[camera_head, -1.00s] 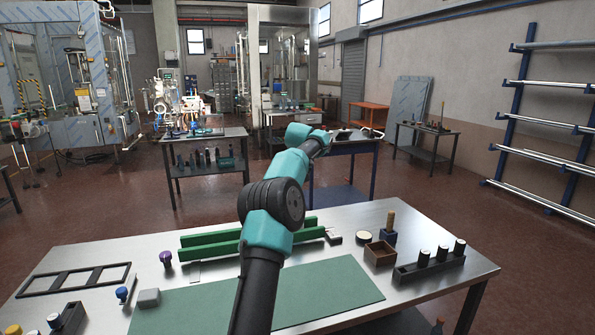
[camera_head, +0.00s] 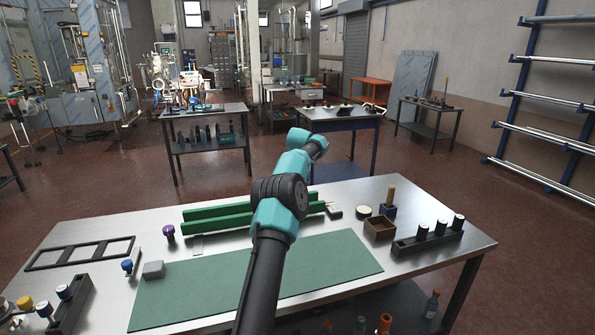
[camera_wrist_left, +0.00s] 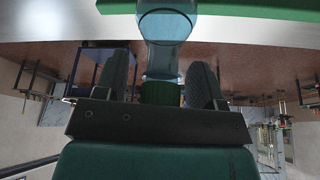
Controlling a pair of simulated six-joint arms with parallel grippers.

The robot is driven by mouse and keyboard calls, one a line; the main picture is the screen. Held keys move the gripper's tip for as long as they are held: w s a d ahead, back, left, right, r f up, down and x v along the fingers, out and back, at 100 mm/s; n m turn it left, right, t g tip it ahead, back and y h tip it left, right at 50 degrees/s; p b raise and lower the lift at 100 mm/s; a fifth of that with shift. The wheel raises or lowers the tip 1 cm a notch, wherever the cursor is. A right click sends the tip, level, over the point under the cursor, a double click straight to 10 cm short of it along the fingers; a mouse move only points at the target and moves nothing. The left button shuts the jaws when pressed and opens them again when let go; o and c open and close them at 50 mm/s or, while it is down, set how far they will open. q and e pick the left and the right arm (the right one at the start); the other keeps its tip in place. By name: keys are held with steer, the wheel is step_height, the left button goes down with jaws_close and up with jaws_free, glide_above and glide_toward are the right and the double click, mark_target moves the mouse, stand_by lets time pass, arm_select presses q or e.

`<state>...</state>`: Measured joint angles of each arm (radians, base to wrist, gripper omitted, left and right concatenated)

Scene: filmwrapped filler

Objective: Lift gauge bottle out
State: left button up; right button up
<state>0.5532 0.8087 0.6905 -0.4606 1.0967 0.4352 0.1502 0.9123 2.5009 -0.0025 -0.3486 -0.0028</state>
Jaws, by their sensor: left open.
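In the left wrist view, a see-through blue-tinted bottle (camera_wrist_left: 165,28) stands in line with my left gripper (camera_wrist_left: 161,66). A green part (camera_wrist_left: 160,93) shows below the clear part, between the two dark fingers. The fingers are open, with visible gaps on both sides. I cannot tell for sure that this is the gauge bottle. In the head view, one of my arms reaches over the bench; its gripper and this bottle cannot be made out there. My right gripper is in neither view.
The metal bench (camera_head: 425,262) carries a green mat (camera_head: 190,297), green rails (camera_head: 215,223), a black rack (camera_head: 428,241), a brown box (camera_head: 380,228) and a black frame (camera_head: 80,254). Several bottles, one with a red cap (camera_head: 433,303), stand below the bench's front edge.

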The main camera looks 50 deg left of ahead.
arm_select(q)
steer(key=c, duration=1.2)
